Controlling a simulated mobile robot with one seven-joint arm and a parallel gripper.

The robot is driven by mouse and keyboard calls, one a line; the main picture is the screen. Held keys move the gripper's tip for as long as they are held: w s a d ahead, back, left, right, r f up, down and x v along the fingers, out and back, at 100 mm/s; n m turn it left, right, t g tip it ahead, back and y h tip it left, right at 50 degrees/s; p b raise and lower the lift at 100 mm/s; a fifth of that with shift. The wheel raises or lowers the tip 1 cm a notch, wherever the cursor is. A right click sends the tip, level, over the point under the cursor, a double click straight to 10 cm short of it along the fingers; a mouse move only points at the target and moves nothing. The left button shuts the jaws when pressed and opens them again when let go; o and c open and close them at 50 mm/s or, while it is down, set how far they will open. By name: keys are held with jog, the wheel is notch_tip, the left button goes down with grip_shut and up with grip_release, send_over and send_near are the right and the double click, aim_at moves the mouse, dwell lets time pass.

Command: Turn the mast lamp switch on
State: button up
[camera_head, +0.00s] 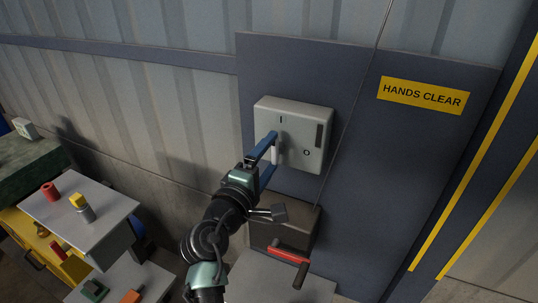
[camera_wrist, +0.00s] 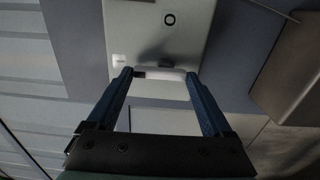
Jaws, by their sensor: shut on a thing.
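The mast lamp switch is a pale grey box (camera_head: 300,112) on the dark wall panel, with an "I" mark at its upper left and an "O" mark lower right. Its white handle (camera_head: 275,151) stands out from the left part of the box face. My gripper (camera_head: 270,157) has its blue fingers closed on the handle. In the wrist view the white handle (camera_wrist: 162,74) lies crosswise between the two fingertips (camera_wrist: 158,76), with the "O" mark on the box beyond. The fingers hide part of the handle, and I cannot tell its exact setting.
A yellow "HANDS CLEAR" sign (camera_head: 422,95) is right of the switch. A grey table (camera_head: 100,216) with a red cylinder (camera_head: 49,192) and a yellow-topped cylinder (camera_head: 82,206) stands at left.

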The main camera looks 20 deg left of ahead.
jog(key=o, duration=1.1)
jog(key=shift+o, duration=0.2)
jog(key=shift+s, duration=0.15)
jog(key=s+b, duration=0.4)
jog(key=s, duration=0.8)
jog(key=shift+s+a+b, duration=0.25)
jog(key=shift+s+b, duration=0.05)
jog(key=shift+s, duration=0.05)
jog(key=w+d+r+m+t+b, duration=0.1)
jog(key=d+r+m+t, duration=0.1)
jog(key=d+r+m, duration=0.55)
jog(key=w+d+r+m+t+b, duration=0.15)
jog(key=d+r+m, duration=0.3)
jog(key=r, duration=0.65)
jog(key=s+d+r+m+t, duration=0.5)
jog(key=s+d+r, duration=0.3)
jog(key=r, duration=0.4)
jog(key=shift+s+d+r+m+t+y, duration=0.25)
jog(key=shift+s+m+t, duration=0.2)
jog(key=shift+s, duration=0.4)
